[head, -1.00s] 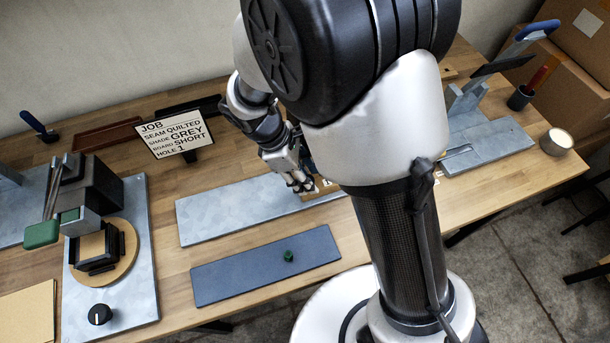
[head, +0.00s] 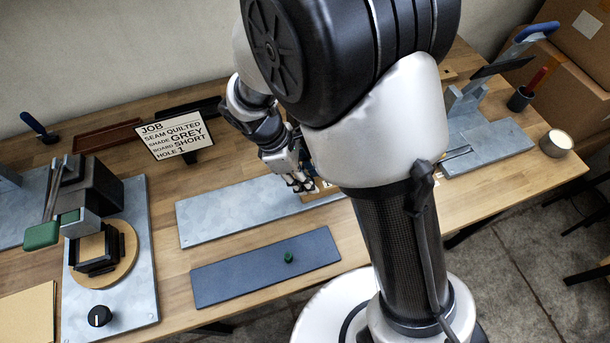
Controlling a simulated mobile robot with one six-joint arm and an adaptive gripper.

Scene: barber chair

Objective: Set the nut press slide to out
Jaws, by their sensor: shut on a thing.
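My gripper (head: 302,184) is at the middle of the bench, low over the right end of a long grey metal plate (head: 225,212). Its fingers are shut on a small part that they hide, which I take to be the nut press slide. A brown block with small white labels (head: 326,186) shows just right of the fingertips, touching or very near them. My arm covers the rest of this fixture, so the slide's position and the label words cannot be read.
A job sign (head: 174,138) stands behind. On the left is a fixture with a round wooden disc (head: 128,268) and a black knob. A blue-handled press (head: 490,70), a cup (head: 556,142) and a pen holder (head: 520,98) stand right.

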